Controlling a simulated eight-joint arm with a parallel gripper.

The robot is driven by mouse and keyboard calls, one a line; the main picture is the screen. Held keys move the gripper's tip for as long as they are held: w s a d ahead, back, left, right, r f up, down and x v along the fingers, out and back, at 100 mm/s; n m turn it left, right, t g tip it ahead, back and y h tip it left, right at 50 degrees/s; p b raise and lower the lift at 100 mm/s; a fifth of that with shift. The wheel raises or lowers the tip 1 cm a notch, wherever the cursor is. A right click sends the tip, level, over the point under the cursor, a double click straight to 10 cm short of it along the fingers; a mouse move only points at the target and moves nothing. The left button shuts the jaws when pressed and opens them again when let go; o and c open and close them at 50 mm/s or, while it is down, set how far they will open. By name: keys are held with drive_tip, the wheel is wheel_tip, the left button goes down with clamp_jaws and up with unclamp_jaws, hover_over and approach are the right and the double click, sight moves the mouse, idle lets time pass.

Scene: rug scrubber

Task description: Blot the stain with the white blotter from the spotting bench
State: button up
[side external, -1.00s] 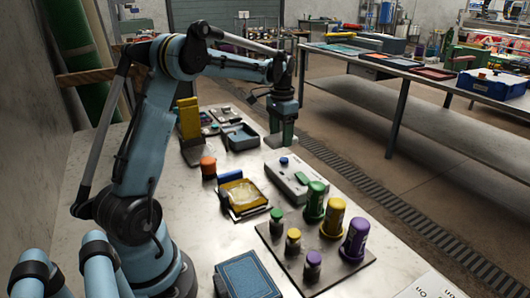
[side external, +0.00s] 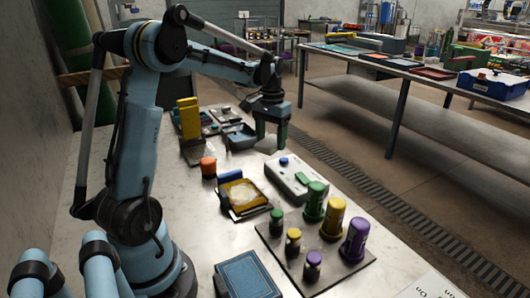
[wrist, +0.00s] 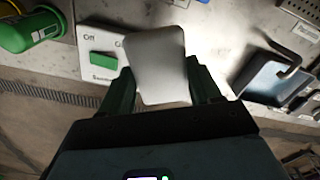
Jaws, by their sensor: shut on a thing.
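My gripper (side external: 270,146) is over the far part of the bench, beside the grey tray. In the wrist view, its two green fingers (wrist: 158,80) are shut on the white blotter (wrist: 155,55), a pale rounded block that looks greyish in shade. A yellow-framed piece with a cream patch (side external: 243,195) lies on the middle of the bench; I cannot tell whether this patch is the stain.
A white box (side external: 290,178) with a green button lies near my gripper. Several capped bottles (side external: 357,240) stand on a dark plate in front. Bare bench (side external: 180,225) shows at front left.

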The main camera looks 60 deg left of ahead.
sight(242, 194)
drive_tip(key=s+d+f+n, duration=0.2)
drive_tip(key=s+d+n, duration=0.2)
drive_tip(key=s+n, duration=0.8)
drive_tip(key=shift+n, duration=0.4)
drive_tip(key=shift+w+d+f, duration=0.1)
drive_tip(key=shift+w+f, duration=0.05)
drive_tip(key=shift+f, duration=1.35)
drive_tip(key=shift+w+d+f, duration=0.1)
drive_tip(key=shift+w+f, duration=0.05)
drive_tip(key=shift+f, duration=1.3)
drive_tip(key=shift+f, duration=0.7)
drive_tip(key=shift+r, duration=0.1)
idle(1.2)
wheel_tip(242, 194, up, 7)
idle(1.0)
